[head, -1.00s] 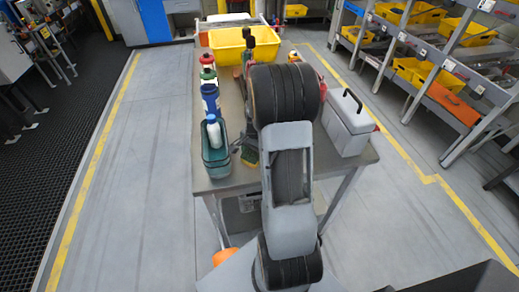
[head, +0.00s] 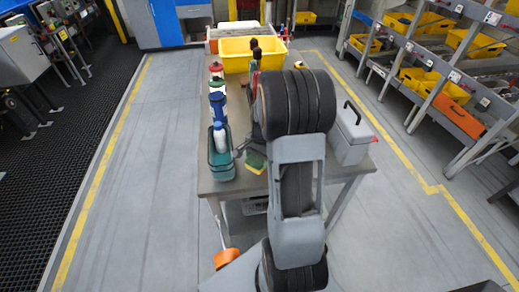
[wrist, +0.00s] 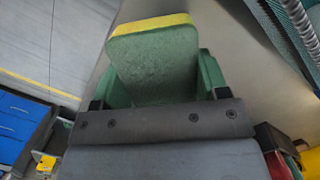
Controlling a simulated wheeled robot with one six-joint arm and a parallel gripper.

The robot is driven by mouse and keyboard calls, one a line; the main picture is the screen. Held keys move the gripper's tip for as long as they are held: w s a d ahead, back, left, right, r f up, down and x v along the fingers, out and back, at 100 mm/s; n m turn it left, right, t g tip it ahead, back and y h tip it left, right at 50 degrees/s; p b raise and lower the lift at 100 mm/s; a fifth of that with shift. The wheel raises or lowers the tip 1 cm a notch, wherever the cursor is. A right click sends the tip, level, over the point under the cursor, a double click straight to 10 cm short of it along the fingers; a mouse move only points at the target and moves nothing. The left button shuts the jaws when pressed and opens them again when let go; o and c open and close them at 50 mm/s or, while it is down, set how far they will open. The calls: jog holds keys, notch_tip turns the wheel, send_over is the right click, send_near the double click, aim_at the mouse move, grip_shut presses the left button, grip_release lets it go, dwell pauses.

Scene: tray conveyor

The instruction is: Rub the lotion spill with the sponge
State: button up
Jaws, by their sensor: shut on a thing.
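My gripper (wrist: 157,88) is shut on the sponge (wrist: 155,62), with green fingers on both sides of it in the wrist view. The sponge is a green block with a yellow layer along its far edge. In the head view, the sponge (head: 256,163) shows green and yellow near the table's front edge, right of the teal basin. I cannot tell whether it touches the tabletop. My arm hides most of the gripper in the head view. I see no lotion spill in either view; part of the table is behind my arm.
The grey table (head: 228,187) carries a teal basin (head: 221,170) with a white bottle, and several bottles behind it on the left. A yellow bin (head: 236,62) stands at the far end. A grey toolbox (head: 350,147) with a black handle stands on the right.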

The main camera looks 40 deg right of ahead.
jog(key=shift+r+p, duration=0.8)
jog(key=shift+r, duration=0.55)
